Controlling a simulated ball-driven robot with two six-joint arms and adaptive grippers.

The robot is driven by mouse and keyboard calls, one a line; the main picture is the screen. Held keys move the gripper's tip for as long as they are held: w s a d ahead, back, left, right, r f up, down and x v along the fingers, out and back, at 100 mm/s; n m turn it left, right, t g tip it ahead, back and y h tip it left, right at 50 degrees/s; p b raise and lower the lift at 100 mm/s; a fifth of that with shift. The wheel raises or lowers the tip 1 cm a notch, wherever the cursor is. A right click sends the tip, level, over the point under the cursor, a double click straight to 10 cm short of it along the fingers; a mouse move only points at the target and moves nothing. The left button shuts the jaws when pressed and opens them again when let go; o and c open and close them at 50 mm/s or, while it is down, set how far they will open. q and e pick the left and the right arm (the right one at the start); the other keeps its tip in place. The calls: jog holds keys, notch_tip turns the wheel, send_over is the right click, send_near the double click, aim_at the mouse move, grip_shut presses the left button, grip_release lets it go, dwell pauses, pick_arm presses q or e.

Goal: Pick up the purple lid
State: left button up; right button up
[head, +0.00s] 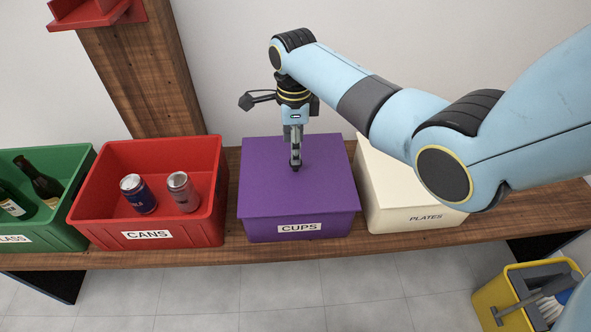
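The purple lid (320,192) lies flat on the purple crate (345,226) labelled CUPS, on the wooden bench. My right gripper (295,164) points straight down over the lid's back half, a little left of its middle. Its dark fingertips reach the lid's surface in the picture; I cannot tell if they touch it. The fingers show edge-on, so whether they are open or shut is unclear. Any handle under them is hidden. My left gripper is not in view.
An open red crate (100,235) labelled CANS holds two cans. A green crate (55,240) with bottles stands at far left. A closed cream box (385,215) labelled PLATES is close on the right. A yellow bucket (489,313) stands on the floor. A wooden post (148,85) rises behind.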

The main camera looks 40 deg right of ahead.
aim_at(296, 168)
jog(key=f+b, duration=0.1)
jog(key=f, duration=0.1)
jog(key=f+b, duration=0.1)
jog(key=f, duration=0.2)
jog(key=shift+s+f, duration=0.2)
jog(key=shift+f, duration=0.05)
jog(key=shift+r, duration=0.1)
jog(key=shift+c, duration=0.2)
grip_shut()
